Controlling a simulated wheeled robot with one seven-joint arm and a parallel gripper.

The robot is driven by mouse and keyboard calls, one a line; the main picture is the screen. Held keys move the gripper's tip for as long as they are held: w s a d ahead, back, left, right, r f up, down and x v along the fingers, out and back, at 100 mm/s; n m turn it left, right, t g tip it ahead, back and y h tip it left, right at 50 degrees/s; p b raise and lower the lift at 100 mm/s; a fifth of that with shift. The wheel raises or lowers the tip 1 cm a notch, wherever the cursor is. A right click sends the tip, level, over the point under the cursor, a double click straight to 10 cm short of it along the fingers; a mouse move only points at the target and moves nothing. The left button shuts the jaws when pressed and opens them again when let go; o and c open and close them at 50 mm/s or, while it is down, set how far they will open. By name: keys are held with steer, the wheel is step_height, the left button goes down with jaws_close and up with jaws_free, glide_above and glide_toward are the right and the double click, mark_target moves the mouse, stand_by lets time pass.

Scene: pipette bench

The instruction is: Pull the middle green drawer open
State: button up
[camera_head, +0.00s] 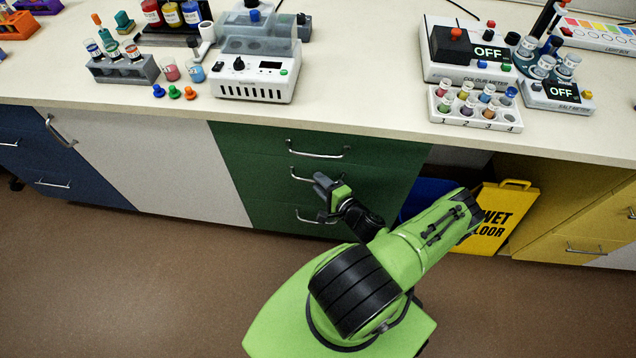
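The green drawer unit stands under the bench, with three drawers stacked one above the other. The middle green drawer (262,179) looks flush with the others. Its metal bar handle (303,177) shows at its left part, and the rest is hidden behind my gripper. My gripper (322,187) is in front of the middle drawer, at the right part of that handle. Whether its fingers are around the handle or only near it cannot be told. The top green drawer (260,140) and the bottom green drawer (270,214) also look shut.
Blue drawers (40,160) and a white panel (160,165) are left of the green unit. To the right are a blue bin (425,195), a yellow wet floor sign (500,215) and yellow drawers (580,235). The benchtop (360,100) carries lab items. The floor in front (130,280) is clear.

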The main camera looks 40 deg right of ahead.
steer(key=shift+x, duration=0.85)
steer(key=shift+c, duration=0.3)
jaws_close()
steer(key=shift+s, duration=0.1)
